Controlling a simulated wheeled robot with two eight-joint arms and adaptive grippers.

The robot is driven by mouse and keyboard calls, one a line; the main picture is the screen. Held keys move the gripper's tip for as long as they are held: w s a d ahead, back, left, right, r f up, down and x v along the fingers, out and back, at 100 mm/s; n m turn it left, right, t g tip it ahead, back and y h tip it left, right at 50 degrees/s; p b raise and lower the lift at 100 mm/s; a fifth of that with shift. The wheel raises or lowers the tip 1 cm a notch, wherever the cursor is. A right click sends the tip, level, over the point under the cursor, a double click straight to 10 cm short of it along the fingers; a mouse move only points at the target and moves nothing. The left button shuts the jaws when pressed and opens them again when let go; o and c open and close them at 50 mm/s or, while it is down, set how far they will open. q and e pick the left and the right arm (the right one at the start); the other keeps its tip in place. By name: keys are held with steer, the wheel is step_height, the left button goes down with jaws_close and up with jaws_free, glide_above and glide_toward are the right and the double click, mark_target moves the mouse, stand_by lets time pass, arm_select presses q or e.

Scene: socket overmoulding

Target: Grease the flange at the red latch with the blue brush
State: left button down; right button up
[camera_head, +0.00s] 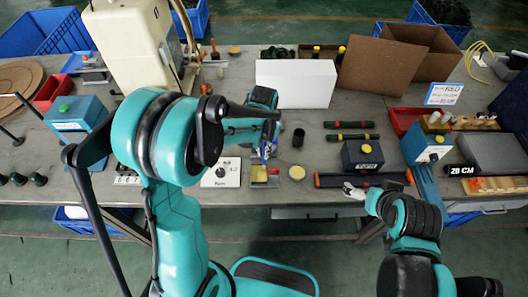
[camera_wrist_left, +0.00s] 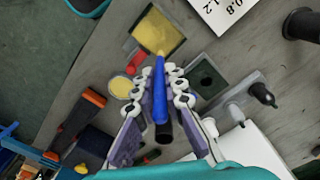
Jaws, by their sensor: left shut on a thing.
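My left gripper (camera_wrist_left: 170,80) is shut on the blue brush (camera_wrist_left: 159,95), and its fingers lie along both sides of the handle. The brush's pale tip is over or at the lower edge of a yellow square plate (camera_wrist_left: 155,28) in a grey frame; I cannot tell whether it touches. The small red latch (camera_wrist_left: 137,58) is beside that plate. In the head view the plate (camera_head: 259,174) is below the left gripper (camera_head: 262,146), which is partly hidden by my arm. I cannot tell which part is the flange. My right gripper (camera_head: 354,190) is at the bench's front edge, its fingers unclear.
A round yellow disc (camera_head: 297,172) lies right of the plate. A dark square plate (camera_wrist_left: 206,82) is near the brush in the wrist view. A white box (camera_head: 296,83) and a dark blue box (camera_head: 362,155) stand nearby.

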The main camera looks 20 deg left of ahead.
arm_select(q)
steer(key=shift+w, duration=0.2)
stand_by(1.1)
steer(key=shift+s, duration=0.15)
steer(key=shift+s+d, duration=0.2)
steer(key=shift+s, duration=0.5)
steer(key=shift+w, duration=0.1)
